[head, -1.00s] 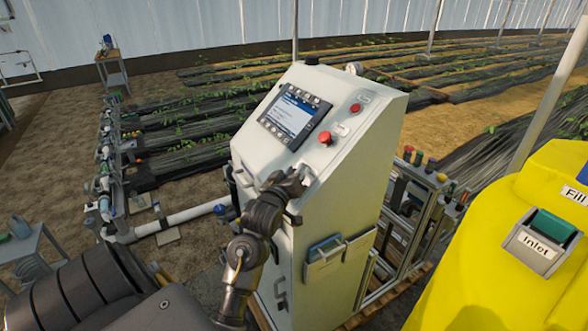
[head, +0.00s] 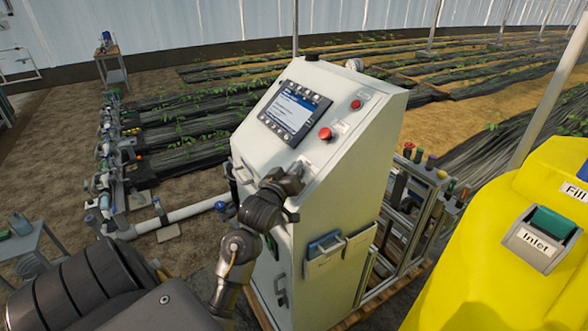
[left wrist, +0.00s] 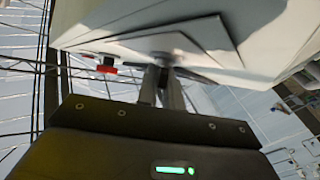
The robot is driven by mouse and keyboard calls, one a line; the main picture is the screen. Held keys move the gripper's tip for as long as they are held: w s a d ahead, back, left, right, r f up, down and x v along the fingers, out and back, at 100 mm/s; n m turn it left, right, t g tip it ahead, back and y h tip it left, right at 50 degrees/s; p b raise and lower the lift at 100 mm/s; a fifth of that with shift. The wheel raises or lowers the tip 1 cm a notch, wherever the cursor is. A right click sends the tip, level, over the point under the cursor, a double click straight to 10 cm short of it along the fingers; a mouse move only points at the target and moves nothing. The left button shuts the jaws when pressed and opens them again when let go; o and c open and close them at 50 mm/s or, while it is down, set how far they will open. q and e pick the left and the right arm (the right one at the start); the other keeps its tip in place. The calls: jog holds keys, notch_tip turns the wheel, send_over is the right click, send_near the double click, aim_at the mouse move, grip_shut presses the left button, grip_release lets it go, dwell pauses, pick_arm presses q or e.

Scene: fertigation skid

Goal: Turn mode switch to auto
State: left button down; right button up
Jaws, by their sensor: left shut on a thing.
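The white control cabinet (head: 345,135) stands in the middle of the head view, with a sloped front panel. My left gripper (head: 297,170) is at the lower part of this panel, below the screen. Its fingers cover the mode switch, so the switch's handle and pointing direction are hidden in the head view. In the left wrist view the fingers (left wrist: 168,88) are close together and reach the panel at a small dark part. They are shut on what appears to be the mode switch. My right gripper is not in view.
A red mushroom button (head: 325,134) sits right of the screen (head: 295,111), above my gripper. A yellow tank (head: 480,280) stands at the right. Pipes and valves (head: 110,180) run along the left.

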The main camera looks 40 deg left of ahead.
pick_arm(q)
jog(key=m+t+h, duration=0.1)
jog(key=m+h, duration=0.2)
jog(key=m+t+h, duration=0.1)
jog(key=m+h, duration=0.2)
jog(key=m, duration=0.1)
jog(key=shift+f+b, duration=0.15)
jog(key=shift+b, duration=0.25)
jog(key=m+h+b, duration=0.1)
jog(key=m+h, duration=0.4)
jog(key=shift+m+g+h+b, duration=0.3)
jog(key=shift+h+b, duration=0.1)
jog(key=m+g+h+b, duration=0.2)
jog(key=m+h, duration=0.1)
jog(key=m, duration=0.1)
jog(key=m+g+h+b, duration=0.2)
jog(key=m+h+b, duration=0.1)
jog(key=shift+d+f+m, duration=0.1)
jog(key=shift+m, duration=0.3)
jog(key=m+g+h+b, duration=0.1)
jog(key=m+g+b, duration=0.1)
jog(key=m, duration=0.1)
jog(key=shift+g+h, duration=0.3)
jog(key=shift+g, duration=0.1)
jog(key=shift+m+g+h+b, duration=0.3)
jog(key=shift+m+g+b, duration=0.35)
jog(key=shift+m, duration=0.15)
jog(key=shift+s+d+r, duration=0.1)
jog(key=shift+r, duration=0.1)
